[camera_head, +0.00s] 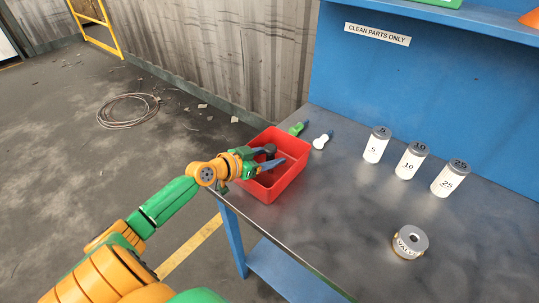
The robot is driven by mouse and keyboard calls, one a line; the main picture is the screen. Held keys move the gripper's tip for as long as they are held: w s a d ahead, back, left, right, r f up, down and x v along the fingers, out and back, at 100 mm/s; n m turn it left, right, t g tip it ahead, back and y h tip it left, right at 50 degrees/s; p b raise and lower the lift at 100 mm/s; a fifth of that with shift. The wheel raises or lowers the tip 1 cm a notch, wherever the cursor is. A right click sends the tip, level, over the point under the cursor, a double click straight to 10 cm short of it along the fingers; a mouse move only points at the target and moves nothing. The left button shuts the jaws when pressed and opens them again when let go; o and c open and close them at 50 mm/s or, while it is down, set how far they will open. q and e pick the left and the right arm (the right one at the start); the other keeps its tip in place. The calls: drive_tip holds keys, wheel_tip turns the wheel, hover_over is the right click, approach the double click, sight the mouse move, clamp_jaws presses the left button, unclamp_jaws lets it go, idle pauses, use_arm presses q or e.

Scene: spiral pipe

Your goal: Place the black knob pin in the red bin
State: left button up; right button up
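The red bin (288,183) stands at the left end of the metal bench. My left gripper (274,157) reaches over its left wall, with its blue fingertips inside the bin's outline. The two fingers stand apart. A small dark rounded shape (270,149), which looks like the black knob pin, shows by the upper finger. The fingers partly hide it, and I cannot tell whether it touches them or the bin floor. My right gripper is not in view.
A green knob pin (298,128) and a white knob pin (322,140) lie behind the bin. Several white grey-capped canisters (410,160) stand along the blue back panel. A round metal valve part (409,242) sits at front right. The bench middle is clear.

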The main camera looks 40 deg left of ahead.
use_arm(q)
drive_tip(key=shift+r, duration=0.15)
drive_tip(key=shift+s+a, duration=0.15)
drive_tip(key=shift+s, duration=0.25)
drive_tip(key=v, duration=1.1)
drive_tip(key=shift+r+b, duration=0.2)
drive_tip(key=shift+b, duration=0.25)
drive_tip(key=shift+s, duration=0.1)
